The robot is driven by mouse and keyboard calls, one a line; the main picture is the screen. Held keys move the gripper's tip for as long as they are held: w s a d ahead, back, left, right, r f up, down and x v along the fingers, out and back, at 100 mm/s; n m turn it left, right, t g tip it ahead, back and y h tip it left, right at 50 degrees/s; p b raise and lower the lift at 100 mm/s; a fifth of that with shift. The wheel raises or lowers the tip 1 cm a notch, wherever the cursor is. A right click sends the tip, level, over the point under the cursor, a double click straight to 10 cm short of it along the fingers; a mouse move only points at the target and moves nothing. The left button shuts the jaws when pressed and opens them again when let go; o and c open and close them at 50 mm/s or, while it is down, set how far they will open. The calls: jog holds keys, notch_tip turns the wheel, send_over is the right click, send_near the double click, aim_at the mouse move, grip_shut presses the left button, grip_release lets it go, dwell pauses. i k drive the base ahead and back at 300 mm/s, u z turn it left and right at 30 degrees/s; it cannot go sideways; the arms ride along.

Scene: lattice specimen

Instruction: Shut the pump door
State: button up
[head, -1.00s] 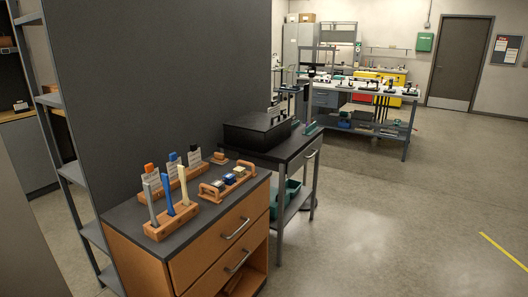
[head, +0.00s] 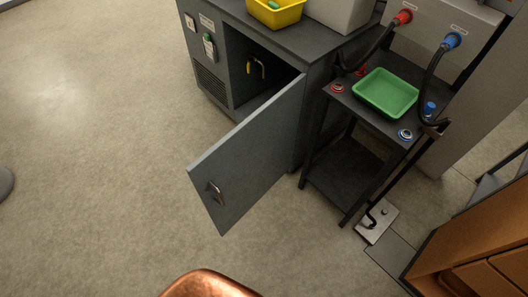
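The pump door, a flat grey panel (head: 245,160) with a metal handle (head: 216,192), stands wide open. It swings out from a dark grey cabinet (head: 212,89) toward the front of the view. My gripper is not in view. A rounded copper-coloured shape at the bottom edge may be part of my arm; I cannot tell.
A small black stand (head: 345,102) with a green tray (head: 386,92) and red and blue hose fittings is right of the door. A metal floor box (head: 377,221) sits below. Wooden furniture (head: 480,240) is at lower right.

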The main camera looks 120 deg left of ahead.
aim_at(230, 177)
jog(key=u, duration=3.9)
jog(key=i, duration=1)
jog(key=z, duration=2.3)
jog(key=k, duration=1.3)
jog(key=u, duration=1.85)
